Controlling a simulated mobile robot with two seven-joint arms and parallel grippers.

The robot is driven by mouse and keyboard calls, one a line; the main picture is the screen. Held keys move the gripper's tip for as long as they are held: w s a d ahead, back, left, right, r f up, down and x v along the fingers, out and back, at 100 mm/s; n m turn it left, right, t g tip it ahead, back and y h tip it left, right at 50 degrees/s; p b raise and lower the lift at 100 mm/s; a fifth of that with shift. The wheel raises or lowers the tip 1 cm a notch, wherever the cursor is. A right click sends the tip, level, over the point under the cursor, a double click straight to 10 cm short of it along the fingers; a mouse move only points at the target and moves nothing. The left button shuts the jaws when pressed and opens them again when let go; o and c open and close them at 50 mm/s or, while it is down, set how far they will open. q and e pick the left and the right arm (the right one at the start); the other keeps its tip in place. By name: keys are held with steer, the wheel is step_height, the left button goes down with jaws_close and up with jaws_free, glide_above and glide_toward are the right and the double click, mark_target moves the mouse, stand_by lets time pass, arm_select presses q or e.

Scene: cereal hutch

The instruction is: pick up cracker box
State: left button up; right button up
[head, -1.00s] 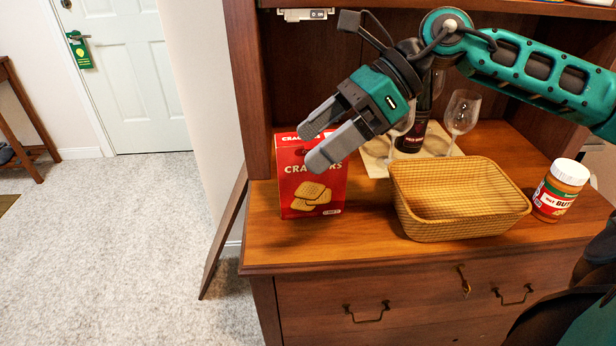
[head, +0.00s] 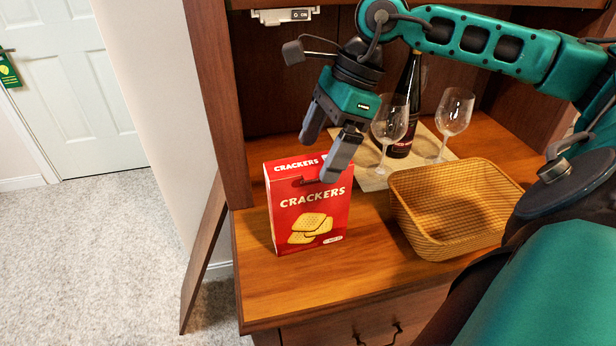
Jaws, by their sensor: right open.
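The red cracker box (head: 311,212) stands upright on the wooden hutch counter, near its left end. Its front shows the word CRACKERS and a picture of crackers. My right gripper (head: 320,160) is open and points down at the top of the box. One finger is in front of the box's upper right part; the other is by its top rear edge. I cannot tell whether either finger touches the box. My left gripper is not in view.
A woven basket (head: 420,222) stands right of the box. Behind it are two wine glasses (head: 455,112) and a dark bottle (head: 408,105) on a light mat (head: 372,181). The counter (head: 300,289) in front of the box is clear. A hutch side panel (head: 222,110) rises at left.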

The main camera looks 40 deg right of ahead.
mark_target(311, 165)
steer(key=x, duration=0.5)
steer(key=shift+a+f, duration=0.3)
steer(key=shift+a, duration=0.05)
steer(key=shift+r, duration=0.1)
steer(key=c, duration=1.7)
steer(key=shift+o, duration=0.2)
